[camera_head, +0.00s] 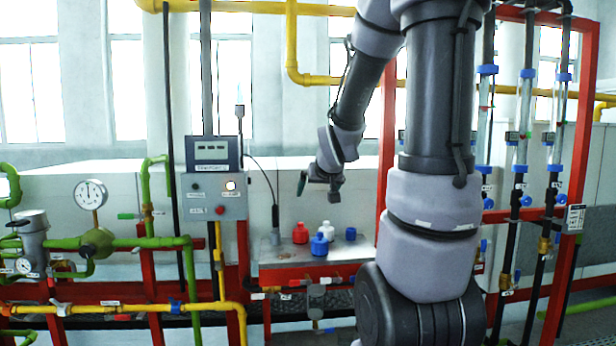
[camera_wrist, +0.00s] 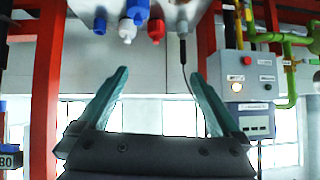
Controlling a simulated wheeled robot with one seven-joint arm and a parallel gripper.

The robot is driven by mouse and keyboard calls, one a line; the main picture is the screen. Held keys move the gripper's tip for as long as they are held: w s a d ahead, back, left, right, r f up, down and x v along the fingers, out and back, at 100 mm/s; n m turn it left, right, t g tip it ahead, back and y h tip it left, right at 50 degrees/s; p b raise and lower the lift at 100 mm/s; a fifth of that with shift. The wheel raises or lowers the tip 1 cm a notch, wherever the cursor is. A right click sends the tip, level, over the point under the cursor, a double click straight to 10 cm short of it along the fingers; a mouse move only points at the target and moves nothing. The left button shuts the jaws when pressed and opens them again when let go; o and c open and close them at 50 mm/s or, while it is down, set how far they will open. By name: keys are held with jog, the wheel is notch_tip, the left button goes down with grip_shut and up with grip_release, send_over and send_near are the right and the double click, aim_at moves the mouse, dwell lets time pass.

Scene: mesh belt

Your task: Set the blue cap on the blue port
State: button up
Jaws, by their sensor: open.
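A small blue piece (camera_head: 351,233), which looks like the blue cap, sits on the grey bench top at the right of a group of bottle-shaped fittings. It also shows in the wrist view (camera_wrist: 100,24). The blue fitting (camera_head: 319,245), which looks like the blue port, stands upright at the front, left of the cap. It also shows in the wrist view (camera_wrist: 138,12). My gripper (camera_head: 318,188) is open and empty, above and apart from the group. In the wrist view its two teal fingers (camera_wrist: 158,74) are spread wide with nothing between them.
A red fitting (camera_head: 300,234) and a white fitting (camera_head: 328,229) stand close to the blue port. A grey post with a cable (camera_head: 275,228) rises at the left. A control box (camera_head: 217,196) and a red upright frame (camera_head: 386,150) flank the bench.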

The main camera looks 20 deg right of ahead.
jog(key=s+a+r+g+y, duration=0.1)
jog(key=s+a+r, duration=0.1)
jog(key=s, duration=0.4)
jog(key=s+a+r+g+y, duration=0.1)
jog(key=s+a+r, duration=0.2)
jog(key=s+a, duration=0.2)
jog(key=s+a+r+m+g+y, duration=0.1)
jog(key=s+a+r+y, duration=0.1)
jog(key=s, duration=0.7)
jog(key=shift+s+a+r, duration=0.15)
jog(key=shift+a+r, duration=0.3)
jog(key=shift+a, duration=0.75)
